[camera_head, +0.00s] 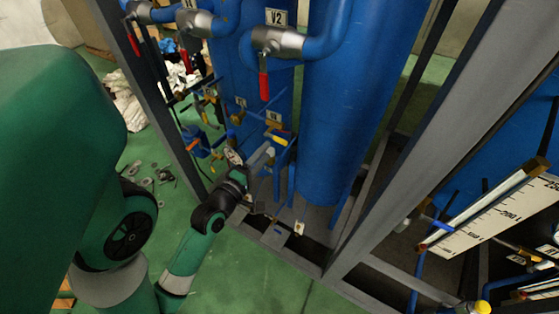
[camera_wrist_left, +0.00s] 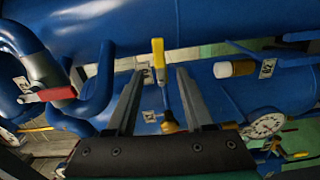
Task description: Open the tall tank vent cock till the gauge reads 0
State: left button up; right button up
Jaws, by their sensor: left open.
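A small cock with a yellow lever (camera_wrist_left: 158,60) shows in the left wrist view, in front of a blue tank (camera_wrist_left: 200,90). Its lever lies between the two fingers of my left gripper (camera_wrist_left: 159,75), which is open, with a gap on each side. In the head view my left gripper (camera_head: 262,158) is close to the yellow lever (camera_head: 279,141), low on the blue vessels. A round white gauge (camera_wrist_left: 265,125) is at the right of the wrist view; its reading is too small to tell. A gauge also shows in the head view (camera_head: 232,156). My right gripper is out of view.
Red-handled valves, one beside a V2 label (camera_head: 276,17), are above on blue pipes. A grey frame post (camera_head: 420,140) stands right of the tall blue tank (camera_head: 345,100). A white scale (camera_head: 500,215) is at the right. Loose parts lie on the green floor (camera_head: 150,175).

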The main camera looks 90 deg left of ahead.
pick_arm(q)
jog(key=b+v, duration=0.1)
jog(key=v, duration=0.3)
dwell(0.5)
